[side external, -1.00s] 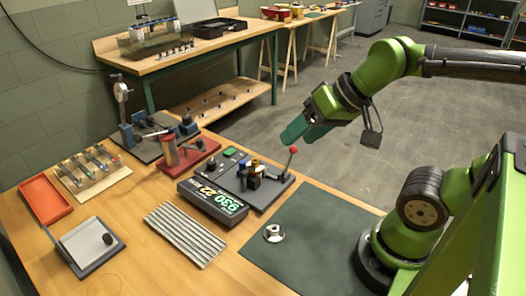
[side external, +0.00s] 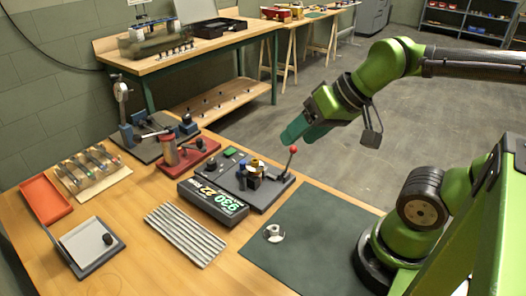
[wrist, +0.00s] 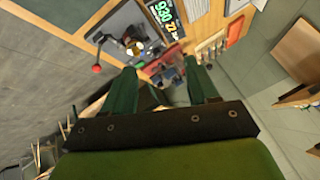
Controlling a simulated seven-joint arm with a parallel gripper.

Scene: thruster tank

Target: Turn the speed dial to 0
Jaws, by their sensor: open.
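The grey machine plate (side external: 280,191) lies on the wooden bench, with a red-balled lever (side external: 293,150) at its right end. A brass and dark fitting (side external: 255,168) and a green button (side external: 230,152) are on it. Which part is the speed dial, and its setting, is too small to tell. A dark display box (side external: 212,199) with green and white digits stands in front. My gripper (side external: 295,131) is raised behind the lever, apart from the machine. In the wrist view my gripper (wrist: 160,72) is open and empty; the machine plate (wrist: 110,35) shows beyond its fingers.
A red clamp fixture (side external: 188,153) and a dial gauge stand (side external: 122,105) are left of the machine. A ribbed metal plate (side external: 186,233), a red tray (side external: 45,198) and a small metal part (side external: 273,233) lie nearer. The dark green mat (side external: 315,240) is mostly clear.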

